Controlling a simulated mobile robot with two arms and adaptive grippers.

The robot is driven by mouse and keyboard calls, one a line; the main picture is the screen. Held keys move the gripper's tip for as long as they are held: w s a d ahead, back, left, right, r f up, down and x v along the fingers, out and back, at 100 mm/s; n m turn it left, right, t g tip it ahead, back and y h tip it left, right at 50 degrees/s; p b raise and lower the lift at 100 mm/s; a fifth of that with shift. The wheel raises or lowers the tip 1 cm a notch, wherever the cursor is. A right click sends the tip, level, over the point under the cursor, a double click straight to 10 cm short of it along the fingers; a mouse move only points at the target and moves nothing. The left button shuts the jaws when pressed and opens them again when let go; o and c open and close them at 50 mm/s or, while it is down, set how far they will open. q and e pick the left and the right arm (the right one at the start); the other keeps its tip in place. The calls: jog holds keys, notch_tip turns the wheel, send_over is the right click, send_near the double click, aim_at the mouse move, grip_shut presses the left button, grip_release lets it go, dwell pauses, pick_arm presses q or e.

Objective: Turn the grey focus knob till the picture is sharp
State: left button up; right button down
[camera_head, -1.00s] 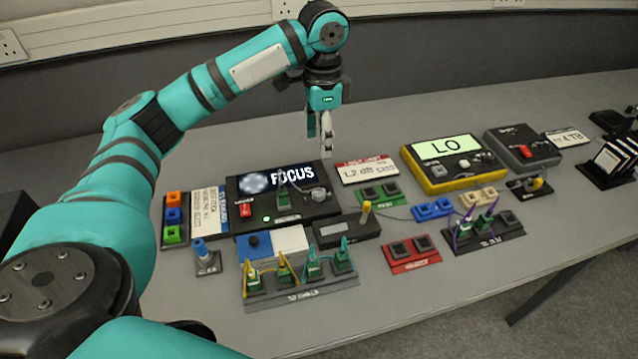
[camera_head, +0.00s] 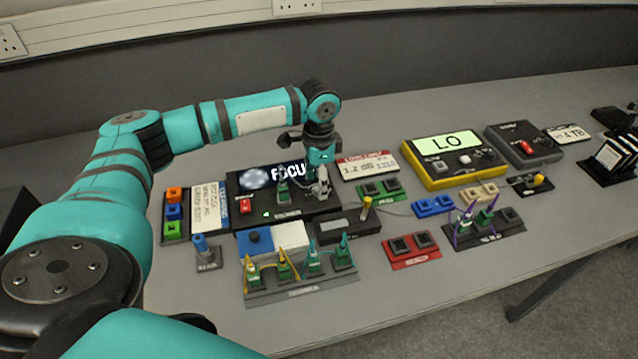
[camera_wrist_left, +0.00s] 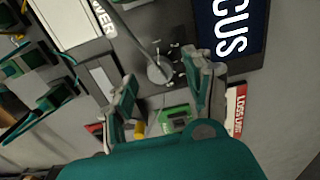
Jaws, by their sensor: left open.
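The black focus unit (camera_head: 240,186) stands at the left of the bench; its screen (camera_head: 256,178) shows a pale blurry disc and the word FOCUS, partly hidden by my arm. My left gripper (camera_head: 320,192) points down over the unit's right end, where it hides the grey focus knob in the head view. In the left wrist view the grey knob (camera_wrist_left: 160,72) shows between and just beyond the two open fingertips (camera_wrist_left: 163,75). A pale pointer line and small marks show around it. I cannot tell whether the fingers touch it. My right gripper is not in view.
A green connector (camera_head: 283,190) stands upright on the unit, left of my gripper, near a red switch (camera_head: 246,206). A grey-black box (camera_head: 347,230) lies in front. A white-and-red loss card (camera_head: 368,165) lies to the right. The yellow meter (camera_head: 453,163) reads LO.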

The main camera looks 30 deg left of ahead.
pick_arm(q)
jog(key=shift+f, duration=0.75)
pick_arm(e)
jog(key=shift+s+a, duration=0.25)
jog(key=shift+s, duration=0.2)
pick_arm(q)
grip_shut()
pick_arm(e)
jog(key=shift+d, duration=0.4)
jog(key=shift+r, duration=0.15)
